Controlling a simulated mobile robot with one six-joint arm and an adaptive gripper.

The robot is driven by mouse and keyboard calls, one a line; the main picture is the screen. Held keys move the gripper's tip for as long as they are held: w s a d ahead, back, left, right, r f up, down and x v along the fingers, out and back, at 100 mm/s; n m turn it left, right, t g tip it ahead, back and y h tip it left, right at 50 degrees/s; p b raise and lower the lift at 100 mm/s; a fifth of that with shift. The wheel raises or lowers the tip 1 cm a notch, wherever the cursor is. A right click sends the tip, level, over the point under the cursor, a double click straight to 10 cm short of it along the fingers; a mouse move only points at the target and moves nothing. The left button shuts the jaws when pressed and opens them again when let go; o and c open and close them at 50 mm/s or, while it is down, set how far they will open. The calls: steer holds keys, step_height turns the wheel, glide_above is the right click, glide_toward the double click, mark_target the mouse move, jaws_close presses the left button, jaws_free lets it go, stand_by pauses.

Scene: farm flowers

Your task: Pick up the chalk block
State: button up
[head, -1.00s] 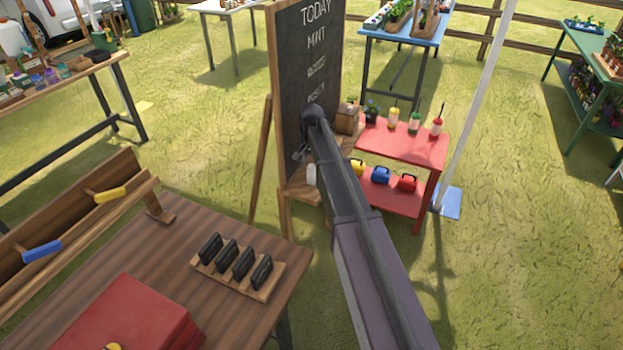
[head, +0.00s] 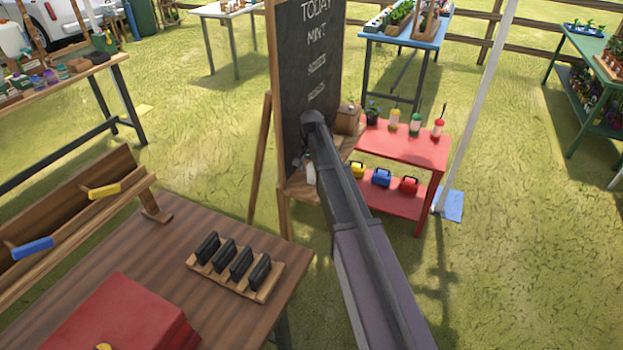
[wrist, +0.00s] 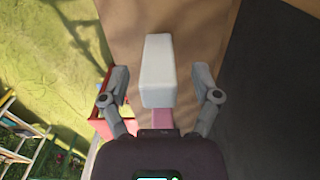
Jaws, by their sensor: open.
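The white chalk block (wrist: 158,70) stands out in the middle of the wrist view, against a brown wooden surface. In the head view, it shows as a small white piece (head: 310,173) by the wooden ledge of the easel (head: 298,190). My gripper (wrist: 160,77) is open, with one finger on each side of the block and a visible gap to each. I cannot tell how far the block reaches in depth between the fingers. In the head view, my arm hides most of the gripper.
A pink piece (wrist: 161,118) lies just below the white block in the wrist view. The dark chalkboard (head: 310,60) rises behind the ledge. A red shelf table (head: 405,150) with bottles and small boxes stands close on the right. A brown table (head: 150,260) stands at left.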

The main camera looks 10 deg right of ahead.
steer(key=shift+f+b, duration=0.65)
steer(key=shift+f, duration=0.35)
jaws_close()
